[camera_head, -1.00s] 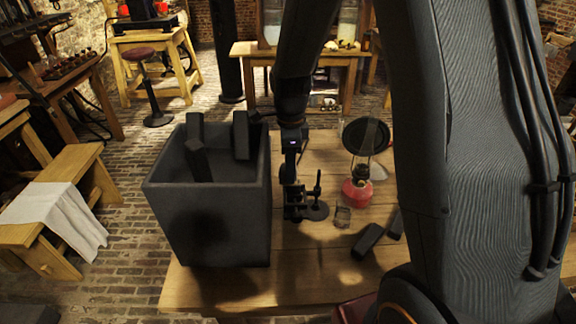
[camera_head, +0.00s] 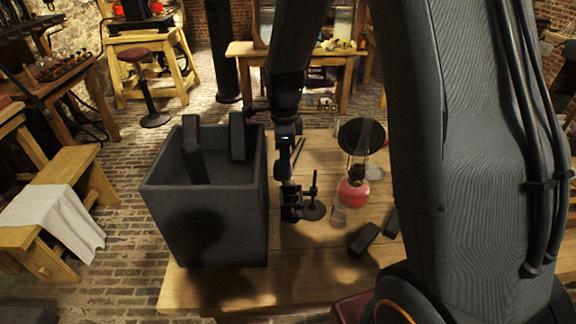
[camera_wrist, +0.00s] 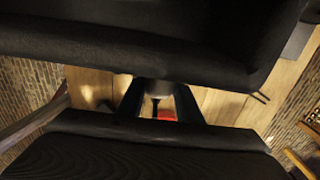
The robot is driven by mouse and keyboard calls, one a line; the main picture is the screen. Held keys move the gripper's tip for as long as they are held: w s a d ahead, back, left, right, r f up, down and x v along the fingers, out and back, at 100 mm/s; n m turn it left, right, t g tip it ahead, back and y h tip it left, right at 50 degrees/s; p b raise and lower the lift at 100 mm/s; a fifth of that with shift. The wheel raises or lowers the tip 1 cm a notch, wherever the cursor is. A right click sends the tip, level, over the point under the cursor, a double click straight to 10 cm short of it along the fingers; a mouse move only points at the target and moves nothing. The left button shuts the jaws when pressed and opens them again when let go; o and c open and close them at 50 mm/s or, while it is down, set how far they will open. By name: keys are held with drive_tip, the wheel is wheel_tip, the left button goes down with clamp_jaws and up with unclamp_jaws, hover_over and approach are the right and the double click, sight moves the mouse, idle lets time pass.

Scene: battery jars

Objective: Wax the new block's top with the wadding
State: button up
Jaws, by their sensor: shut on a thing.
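My gripper (camera_head: 291,212) hangs low over the wooden table, just right of the large dark jar and beside a small black stand. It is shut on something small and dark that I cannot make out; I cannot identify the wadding. In the wrist view, two dark fingers (camera_wrist: 158,103) show between large dark shapes, with a bit of red beyond. Dark blocks stand tilted in the jar (camera_head: 212,225), one at its left (camera_head: 193,155) and one at its right (camera_head: 237,137). Two more dark blocks lie on the table, one nearer (camera_head: 363,239) and one partly hidden (camera_head: 391,222). I cannot tell which is the new block.
The black stand (camera_head: 314,208) has a round base and upright rod. A red-based lamp (camera_head: 353,192) with a glass chimney stands right of it, a small glass (camera_head: 338,214) in front. The table (camera_head: 310,265) is clear at its front. A cloth-draped bench (camera_head: 45,215) is at left.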

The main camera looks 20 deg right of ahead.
drive_tip(key=shift+s+r+p, duration=0.2)
drive_tip(key=shift+r+p, duration=0.1)
drive_tip(key=shift+r, duration=0.35)
drive_tip(key=shift+w+a+r+p, duration=0.1)
drive_tip(key=shift+r+p, duration=1.75)
drive_tip(key=shift+r, duration=0.6)
drive_tip(key=shift+f, duration=0.15)
